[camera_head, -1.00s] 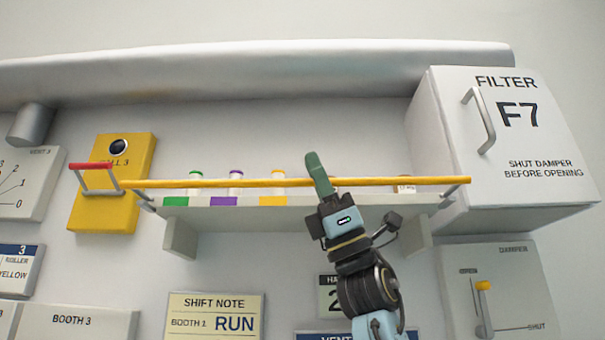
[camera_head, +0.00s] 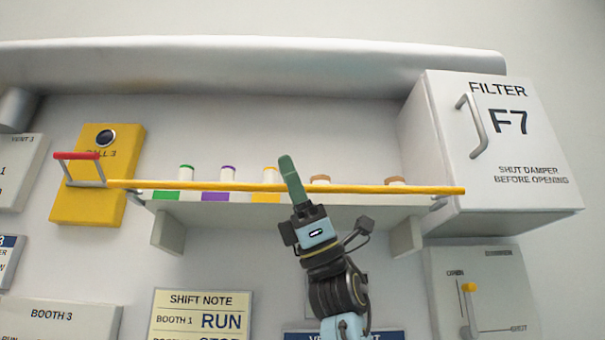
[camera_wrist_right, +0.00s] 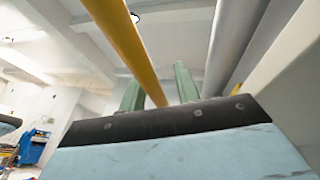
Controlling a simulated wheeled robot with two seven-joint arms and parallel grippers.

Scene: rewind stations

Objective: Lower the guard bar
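The guard bar (camera_head: 380,189) is a long yellow rod running across the front of a shelf, nearly level. Its left end is by a bracket with a red grip (camera_head: 77,156). My right gripper (camera_head: 291,180) comes up from below, its green fingers overlapping the middle of the bar. In the right wrist view the two green fingers (camera_wrist_right: 159,90) stand apart, and the bar (camera_wrist_right: 130,45) shows in the gap between them with room at the sides. I cannot tell whether a finger touches it. My left gripper is not in view.
The shelf (camera_head: 310,208) behind the bar holds several bottles with coloured or cork caps. A white filter cabinet (camera_head: 545,150) juts out at the right, above a damper panel (camera_head: 500,290). A yellow call box (camera_head: 100,195) is at the left. A thick pipe (camera_head: 250,60) runs above.

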